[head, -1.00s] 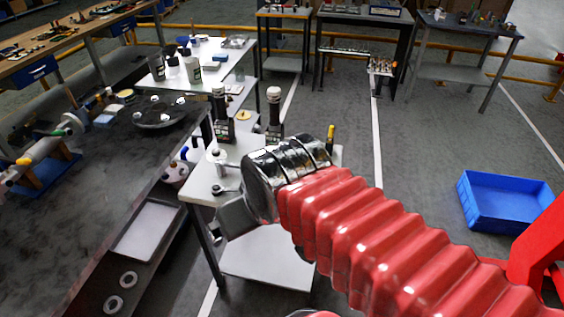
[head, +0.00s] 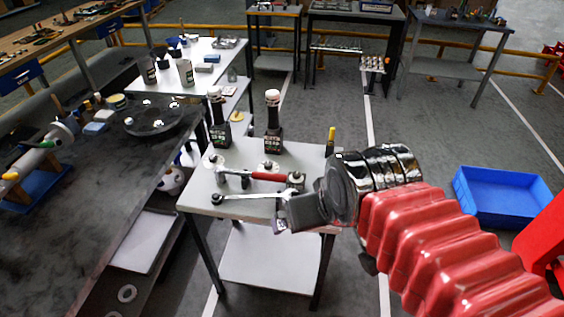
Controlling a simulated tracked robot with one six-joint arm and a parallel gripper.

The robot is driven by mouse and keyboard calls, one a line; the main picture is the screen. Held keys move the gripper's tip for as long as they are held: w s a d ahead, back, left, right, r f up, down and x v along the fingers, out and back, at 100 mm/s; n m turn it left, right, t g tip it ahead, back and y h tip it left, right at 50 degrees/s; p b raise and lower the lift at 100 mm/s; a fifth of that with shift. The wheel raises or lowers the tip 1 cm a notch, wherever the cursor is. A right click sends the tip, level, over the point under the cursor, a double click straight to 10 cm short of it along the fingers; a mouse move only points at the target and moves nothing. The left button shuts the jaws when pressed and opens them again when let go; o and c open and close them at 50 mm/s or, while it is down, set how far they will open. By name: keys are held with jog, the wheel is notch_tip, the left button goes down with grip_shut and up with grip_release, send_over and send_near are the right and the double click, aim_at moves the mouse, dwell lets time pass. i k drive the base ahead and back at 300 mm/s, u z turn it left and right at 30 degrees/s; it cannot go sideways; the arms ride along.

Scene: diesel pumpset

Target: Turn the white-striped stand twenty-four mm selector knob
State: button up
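My gripper (head: 282,222) is at the front right edge of a small white-topped table (head: 235,208), at the end of my arm with its red ribbed sleeve. Its fingers are small and partly hidden, so I cannot tell their opening. Two upright black stand-like items with white tops, a left one (head: 218,120) and a right one (head: 273,125), stand at the back of this table, apart from the gripper. Light markings show low on both. I cannot make out which carries white stripes or where a selector knob sits.
A red-handled tool (head: 262,176) and a silver wrench (head: 245,195) lie on the white table near my gripper. A yellow-topped item (head: 331,138) stands at its right edge. A dark workbench (head: 95,200) is left; a blue bin (head: 500,195) lies right on open floor.

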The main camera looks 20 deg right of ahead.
aim_at(268, 164)
jog(key=u, duration=1.15)
jog(key=i, duration=0.4)
jog(key=z, duration=0.25)
